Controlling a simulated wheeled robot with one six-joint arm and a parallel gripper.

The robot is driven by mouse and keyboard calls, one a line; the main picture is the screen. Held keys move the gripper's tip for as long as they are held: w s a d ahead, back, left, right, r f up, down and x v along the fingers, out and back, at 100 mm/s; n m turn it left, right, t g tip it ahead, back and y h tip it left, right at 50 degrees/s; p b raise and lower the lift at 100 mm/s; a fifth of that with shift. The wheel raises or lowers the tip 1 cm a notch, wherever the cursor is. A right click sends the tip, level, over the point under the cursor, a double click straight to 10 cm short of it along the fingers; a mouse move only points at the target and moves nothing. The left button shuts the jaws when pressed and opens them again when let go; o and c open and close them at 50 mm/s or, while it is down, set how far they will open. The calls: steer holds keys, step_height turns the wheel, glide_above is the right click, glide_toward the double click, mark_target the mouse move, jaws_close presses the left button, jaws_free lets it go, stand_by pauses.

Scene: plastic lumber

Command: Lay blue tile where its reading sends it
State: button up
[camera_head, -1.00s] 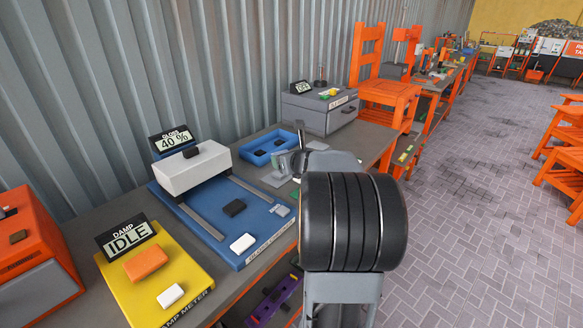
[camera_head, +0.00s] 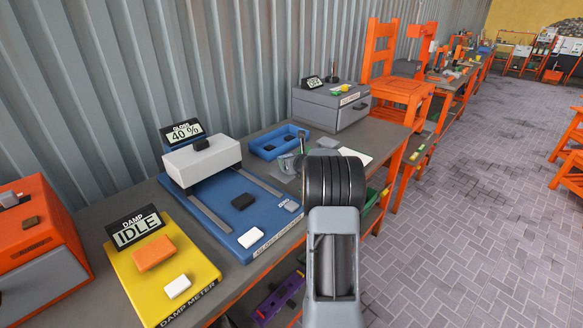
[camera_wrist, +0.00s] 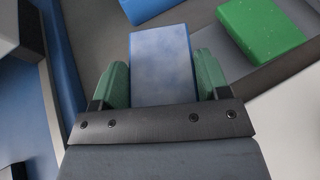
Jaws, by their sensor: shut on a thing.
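My gripper (camera_wrist: 162,76) is shut on the blue tile (camera_wrist: 161,50), its green-padded fingers on either side of it in the wrist view. In the head view my arm hides most of the gripper, and I cannot make out the tile there. The gloss meter (camera_head: 220,229) is a blue board with a white head; its display (camera_head: 184,132) reads 40 %.
A green block (camera_wrist: 260,30) lies near the held tile in the wrist view. A grey box (camera_head: 330,108) stands farther along the bench. An orange machine (camera_head: 38,235) stands at left.

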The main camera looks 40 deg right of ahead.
steer(key=shift+f, duration=0.9)
steer(key=shift+f+b, duration=0.2)
steer(key=shift+b, duration=0.1)
steer(key=o, duration=1)
steer(key=shift+r, duration=0.1)
steer(key=shift+s+r+p, duration=0.1)
steer(key=shift+r+p, duration=0.1)
steer(key=shift+p, duration=0.1)
steer(key=v, duration=1.2)
steer(key=shift+f, duration=0.1)
